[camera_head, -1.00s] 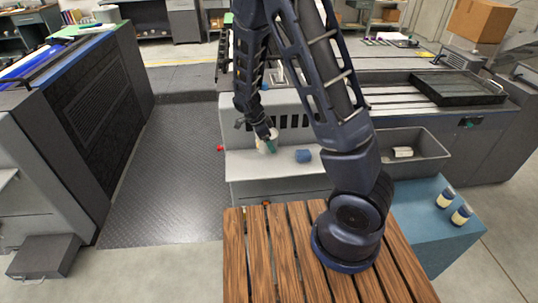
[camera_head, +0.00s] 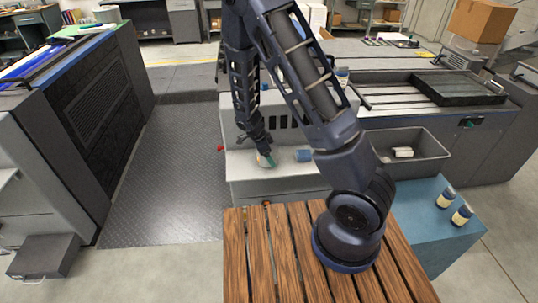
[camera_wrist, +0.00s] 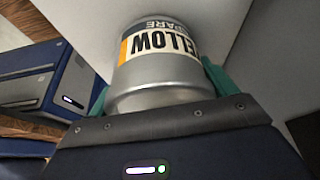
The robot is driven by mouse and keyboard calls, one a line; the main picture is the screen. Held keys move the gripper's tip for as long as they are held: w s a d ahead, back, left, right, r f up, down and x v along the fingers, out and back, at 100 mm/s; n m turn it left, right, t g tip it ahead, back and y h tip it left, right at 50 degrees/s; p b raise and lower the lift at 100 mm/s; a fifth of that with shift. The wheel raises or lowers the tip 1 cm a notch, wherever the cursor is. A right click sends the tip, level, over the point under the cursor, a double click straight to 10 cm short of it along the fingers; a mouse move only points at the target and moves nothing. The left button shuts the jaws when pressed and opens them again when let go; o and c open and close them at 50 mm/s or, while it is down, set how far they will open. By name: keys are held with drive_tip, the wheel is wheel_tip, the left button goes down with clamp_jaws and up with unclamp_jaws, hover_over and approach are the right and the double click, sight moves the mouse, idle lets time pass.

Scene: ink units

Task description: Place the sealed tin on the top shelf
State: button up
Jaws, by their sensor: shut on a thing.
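A silver tin (camera_wrist: 160,72) with a white and yellow label reading "YELLOW" and "SPARE" fills the middle of the wrist view. My gripper (camera_wrist: 160,88) is shut on it, with green fingers on both sides. In the head view the gripper (camera_head: 265,155) points down with the pale tin (camera_head: 262,161) at the white ledge (camera_head: 245,172) of a grey unit. I cannot tell whether the tin touches the ledge. A blue cylinder (camera_head: 303,155) lies on the ledge to the right. No top shelf can be picked out with certainty.
A grey bin (camera_head: 440,160) holds a small white item (camera_head: 403,152). A slatted wooden surface (camera_head: 245,270) is in front. The metal floor plate (camera_head: 165,180) at left is clear.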

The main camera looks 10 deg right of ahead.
drive_tip(key=o, duration=1.2)
drive_tip(key=shift+f, duration=0.1)
